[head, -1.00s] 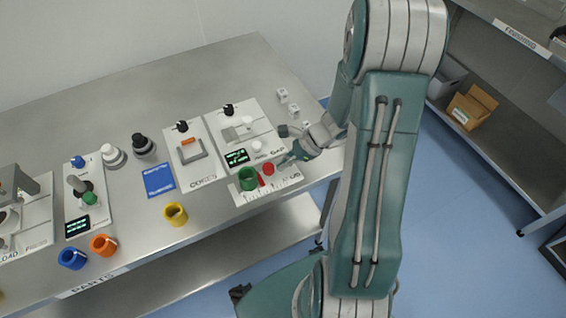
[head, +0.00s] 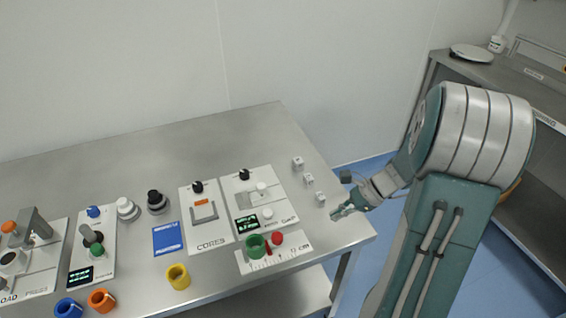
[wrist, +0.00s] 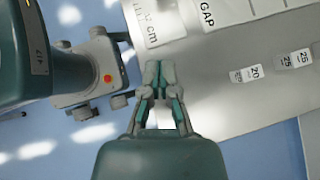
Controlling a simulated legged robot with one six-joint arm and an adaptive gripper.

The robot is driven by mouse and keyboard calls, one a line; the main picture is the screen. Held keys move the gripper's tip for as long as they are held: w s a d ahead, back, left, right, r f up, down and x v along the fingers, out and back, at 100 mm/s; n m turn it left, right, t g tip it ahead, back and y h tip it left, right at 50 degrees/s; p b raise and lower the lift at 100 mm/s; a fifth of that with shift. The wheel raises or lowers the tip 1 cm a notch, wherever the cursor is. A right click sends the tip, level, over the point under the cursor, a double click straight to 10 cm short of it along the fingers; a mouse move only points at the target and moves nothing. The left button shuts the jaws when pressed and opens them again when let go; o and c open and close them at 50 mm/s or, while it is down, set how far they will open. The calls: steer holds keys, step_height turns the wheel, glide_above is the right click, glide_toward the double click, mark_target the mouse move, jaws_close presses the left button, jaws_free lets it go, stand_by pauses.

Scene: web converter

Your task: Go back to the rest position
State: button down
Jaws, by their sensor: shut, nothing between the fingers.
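My gripper (head: 340,211) is shut and empty at the right end of the steel table (head: 325,232). It sits to the right of the GAP panel (head: 236,189) and clear of the parts there. In the wrist view the fingertips (wrist: 160,72) are together, with the table edge and printed panels beyond them. My arm is bent and reaches in from the right of the head view.
A white ruler plate (head: 291,252) carries a green ring (head: 256,246) and a red part (head: 277,238). Small labelled blocks (head: 308,179) stand near the gripper. Yellow (head: 178,277), orange and blue rings lie left. A shelf (head: 545,100) stands right, across blue floor.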

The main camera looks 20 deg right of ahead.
steer(key=s+a+r+n+t+h, duration=0.1)
steer(key=s+a+r+n+h, duration=0.3)
steer(key=a+r+n, duration=0.3)
steer(key=s+a+r+n+t+h, duration=0.2)
steer(key=s+a+r+n+h, duration=0.2)
steer(key=s+a+r+n, duration=0.3)
step_height(320, 180, up, 4)
steer(key=a+n, duration=0.1)
steer(key=n, duration=0.6)
steer(key=shift+a+h, duration=0.15)
steer(key=shift+h, duration=0.25)
steer(key=shift+f, duration=0.1)
steer(key=w+d+f+m+g, duration=0.25)
steer(key=w+f, duration=0.35)
steer(key=w, duration=0.3)
steer(key=shift+w+d+f+m+g, duration=0.25)
steer(key=shift+w+f+m+g, duration=0.5)
steer(key=shift+f, duration=1.8)
steer(key=shift+w+d+f+m+g, duration=0.15)
steer(key=shift+w+d+f+m, duration=0.2)
steer(key=shift+w+f, duration=1.5)
steer(key=shift+w+d+f+m+g, duration=0.2)
steer(key=shift+f+m+g, duration=0.35)
steer(key=shift+f, duration=2.7)
